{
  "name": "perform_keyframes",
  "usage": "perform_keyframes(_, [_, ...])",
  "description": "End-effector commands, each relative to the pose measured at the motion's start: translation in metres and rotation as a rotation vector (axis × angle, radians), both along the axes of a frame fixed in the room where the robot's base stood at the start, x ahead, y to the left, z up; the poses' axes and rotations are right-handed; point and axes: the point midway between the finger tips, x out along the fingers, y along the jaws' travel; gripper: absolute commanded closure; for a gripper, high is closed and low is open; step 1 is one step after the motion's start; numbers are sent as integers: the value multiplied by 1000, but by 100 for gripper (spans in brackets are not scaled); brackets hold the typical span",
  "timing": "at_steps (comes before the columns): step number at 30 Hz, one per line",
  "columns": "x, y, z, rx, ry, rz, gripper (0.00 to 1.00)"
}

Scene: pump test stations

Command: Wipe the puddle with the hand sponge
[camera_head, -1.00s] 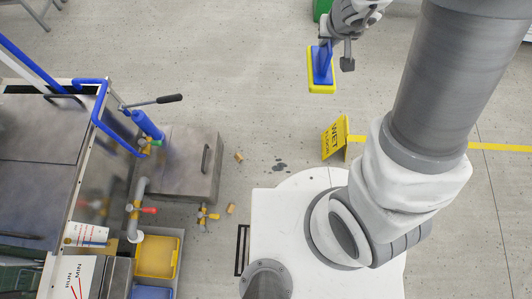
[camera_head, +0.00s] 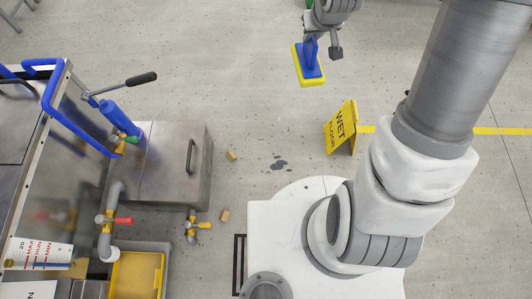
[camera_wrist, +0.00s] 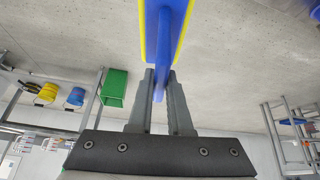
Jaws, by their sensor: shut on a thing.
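The hand sponge (camera_head: 308,66) has a blue back and handle with a yellow sponge layer. My gripper (camera_head: 311,36) is shut on its blue handle and holds it at the top of the head view, beyond the puddle. The wrist view shows the hand sponge (camera_wrist: 172,25) with its handle between the two fingers of my gripper (camera_wrist: 160,88). The puddle (camera_head: 279,164) is a few small dark spots on the grey floor, in front of my white base. The sponge is apart from the puddle.
A yellow wet-floor sign (camera_head: 341,127) stands right of the puddle. Small tan blocks (camera_head: 231,155) lie to its left. A metal box (camera_head: 180,165) with valves and a long-handled lever (camera_head: 128,86) stands at left, beside a yellow bin (camera_head: 136,277). Floor between sponge and puddle is clear.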

Motion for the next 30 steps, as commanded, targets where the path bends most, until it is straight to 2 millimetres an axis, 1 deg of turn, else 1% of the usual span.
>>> perform_keyframes(1, [12,0,-24,4,6,24,100])
perform_keyframes(5, [35,6,-58,9,5,101,100])
perform_keyframes(9, [55,14,-99,15,4,181,100])
perform_keyframes(11, [62,18,-118,17,4,215,100])
perform_keyframes(14, [71,25,-151,19,3,271,100])
perform_keyframes(15, [73,28,-164,21,2,294,100])
perform_keyframes(17, [76,32,-185,21,3,328,100])
perform_keyframes(18, [78,35,-200,20,2,351,100])
perform_keyframes(23, [77,47,-260,21,3,441,100])
perform_keyframes(24, [76,51,-275,23,3,464,100])
perform_keyframes(26, [72,56,-299,22,3,498,100])
perform_keyframes(30, [59,69,-354,21,4,576,100])
